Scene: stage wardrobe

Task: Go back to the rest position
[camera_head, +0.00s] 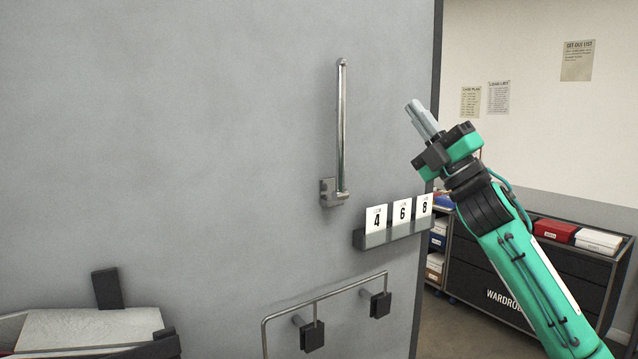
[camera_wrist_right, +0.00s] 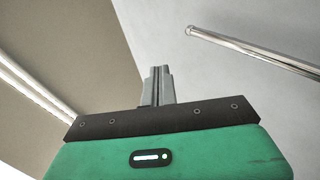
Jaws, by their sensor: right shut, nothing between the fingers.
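My right gripper (camera_head: 420,112) is raised in front of the right part of a large grey door or panel, its arm coming in from the lower right. Its fingers are shut with nothing between them. They also show closed together in the right wrist view (camera_wrist_right: 158,84). A vertical chrome handle (camera_head: 342,125) is on the grey panel (camera_head: 180,120), left of the gripper and apart from it. The handle's bar also shows at upper right in the wrist view (camera_wrist_right: 250,52). My left gripper is not in view.
A small ledge (camera_head: 393,235) with cards 4, 6 and 8 is below the handle. A bent metal rail (camera_head: 325,294) with black blocks is lower down. A dark cabinet (camera_head: 500,270) with red and white boxes stands behind my right arm. A padded tray-like thing (camera_head: 90,327) is at lower left.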

